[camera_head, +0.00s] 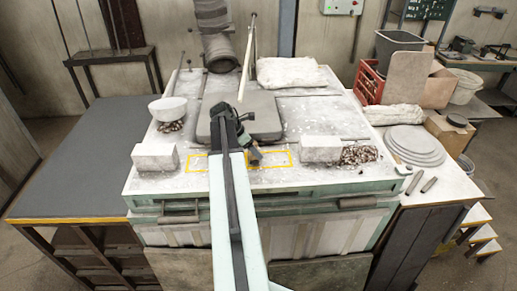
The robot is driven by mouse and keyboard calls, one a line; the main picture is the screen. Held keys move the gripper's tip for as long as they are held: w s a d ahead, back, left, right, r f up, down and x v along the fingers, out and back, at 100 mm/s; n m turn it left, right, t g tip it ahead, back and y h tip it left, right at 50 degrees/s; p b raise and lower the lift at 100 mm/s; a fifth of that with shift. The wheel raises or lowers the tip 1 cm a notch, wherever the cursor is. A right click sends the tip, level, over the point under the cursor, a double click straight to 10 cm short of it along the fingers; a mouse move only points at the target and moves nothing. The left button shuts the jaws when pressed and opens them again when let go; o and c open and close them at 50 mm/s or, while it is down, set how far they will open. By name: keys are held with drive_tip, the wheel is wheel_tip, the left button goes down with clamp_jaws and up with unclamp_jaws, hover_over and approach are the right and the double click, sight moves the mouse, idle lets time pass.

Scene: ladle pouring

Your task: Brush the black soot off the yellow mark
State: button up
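The yellow mark (291,158) is a thin rectangular outline on the front part of the pale, dusty table top. My arm crosses its middle and hides part of it. My gripper (247,143) is over the mark, near its far edge. A small dark and brown object (255,154) shows at the gripper; it may be a brush, but it is too small to tell. I cannot see whether the fingers are shut on it. I cannot make out black soot clearly on the visible parts of the mark.
A grey slab (266,125) lies behind my gripper. A pale pole (246,62) rises behind it. A white bowl (168,109) and stacked discs (415,147) stand farther out.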

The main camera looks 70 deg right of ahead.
drive_tip(key=shift+w+a, duration=0.25)
drive_tip(key=shift+w, duration=0.2)
drive_tip(key=shift+r, duration=0.15)
wheel_tip(320, 180, up, 6)
drive_tip(key=p, duration=0.6)
wheel_tip(320, 180, up, 3)
drive_tip(key=p, duration=0.3)
drive_tip(key=shift+s, duration=0.1)
